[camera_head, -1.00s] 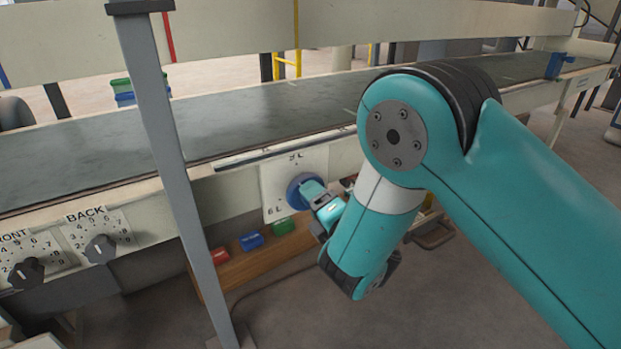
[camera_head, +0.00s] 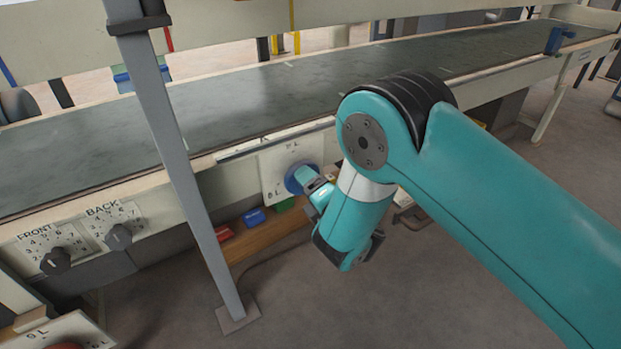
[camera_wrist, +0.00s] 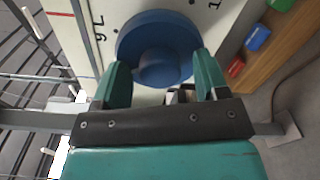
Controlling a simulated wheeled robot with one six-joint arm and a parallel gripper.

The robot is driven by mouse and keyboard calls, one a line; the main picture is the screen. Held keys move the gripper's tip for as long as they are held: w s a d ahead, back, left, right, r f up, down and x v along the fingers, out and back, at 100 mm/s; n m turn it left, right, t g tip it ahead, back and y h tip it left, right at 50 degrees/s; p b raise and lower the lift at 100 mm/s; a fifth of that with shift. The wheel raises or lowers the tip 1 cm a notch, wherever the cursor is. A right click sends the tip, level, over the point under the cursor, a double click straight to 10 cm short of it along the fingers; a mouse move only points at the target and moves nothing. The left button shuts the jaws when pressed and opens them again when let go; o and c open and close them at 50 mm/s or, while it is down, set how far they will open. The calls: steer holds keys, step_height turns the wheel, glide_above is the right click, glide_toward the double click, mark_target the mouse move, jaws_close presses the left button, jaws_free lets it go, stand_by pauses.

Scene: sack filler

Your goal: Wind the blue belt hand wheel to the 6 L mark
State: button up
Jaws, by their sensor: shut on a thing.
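The blue hand wheel (camera_head: 296,180) sits on a white plate (camera_head: 270,168) on the side of the conveyor. The plate has litre marks above the wheel and at its lower left, too small to read surely. In the wrist view the round blue wheel (camera_wrist: 150,33) has a raised hub between my fingers, with part of a mark beside it at the left. My gripper (camera_wrist: 163,72) is shut on the wheel's hub, one teal finger on each side. In the head view my gripper (camera_head: 312,184) reaches the wheel from the right. I cannot make out a pointer on the wheel.
A grey upright post (camera_head: 180,165) stands left of the plate. Black FRONT (camera_head: 56,260) and BACK (camera_head: 119,236) knobs are farther left. Red (camera_head: 222,233), blue (camera_head: 254,217) and green blocks lie on a wooden ledge below.

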steer(key=shift+w+a+r, duration=0.4)
steer(key=shift+w+r, duration=0.05)
steer(key=c, duration=0.3)
steer(key=shift+c, duration=0.2)
steer(key=shift+d, duration=0.1)
steer(key=shift+s+f+n+p, duration=0.15)
steer(key=shift+n+p, duration=0.2)
steer(key=shift+n, duration=0.45)
steer(key=shift+f+n, duration=0.1)
steer(key=shift+n, duration=0.5)
